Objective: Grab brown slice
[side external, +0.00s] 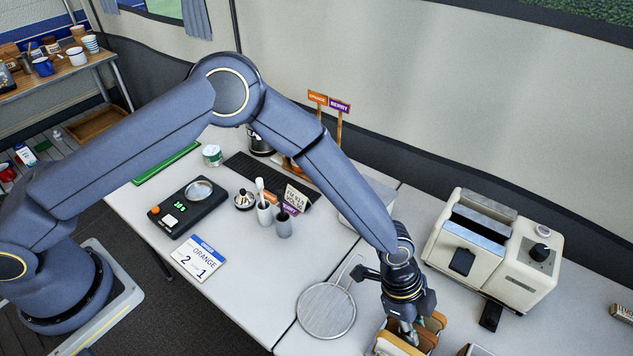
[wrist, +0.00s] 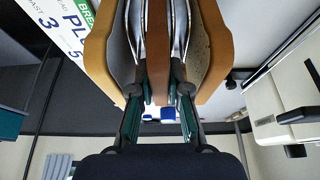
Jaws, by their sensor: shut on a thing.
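Several bread slices stand on edge side by side at the bottom of the side view, partly cut off by the frame. In the wrist view a brown slice (wrist: 157,45) stands in the middle, between a tan-crusted slice (wrist: 97,52) on the left and a speckled, brown-crusted slice (wrist: 213,52) on the right. Shiny metal dividers show between them. My gripper (wrist: 158,88) is shut on the brown slice, one finger on each side of its near edge. In the side view my gripper (side external: 409,332) points down among the slices.
A cream toaster (side external: 500,253) stands right of my gripper. A round mesh strainer (side external: 326,311) lies to its left. A white card (wrist: 62,18) shows beside the slices.

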